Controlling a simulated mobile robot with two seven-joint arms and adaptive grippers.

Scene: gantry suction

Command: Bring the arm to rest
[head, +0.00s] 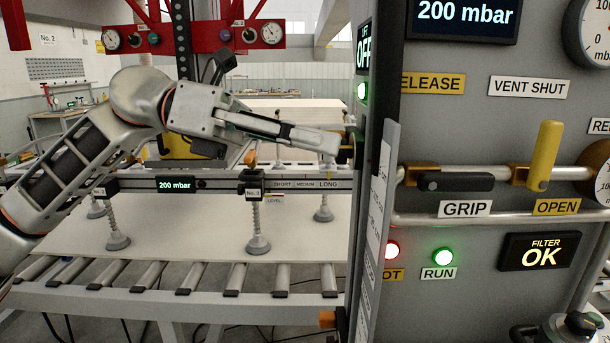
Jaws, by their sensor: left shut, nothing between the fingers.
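My left gripper (334,143) reaches in from the left on my left arm and is shut with nothing visible between its fingers. Its fingertips are near the left edge of the grey control cabinet (470,290), by a small dark-and-yellow part there. I cannot tell whether they touch it. The gripper is above the suction beam (225,184), which carries a "200 mbar" display and several suction cups. The cups stand on or just over a pale sheet (180,235); contact is not clear. My right gripper is not in view.
The cabinet fills the right side, with a black GRIP lever (455,181) lying level and a yellow OPEN handle (543,154) upright. The green RUN lamp (443,257) is lit. A roller conveyor (190,278) lies under the sheet. A red frame with gauges (205,36) hangs above.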

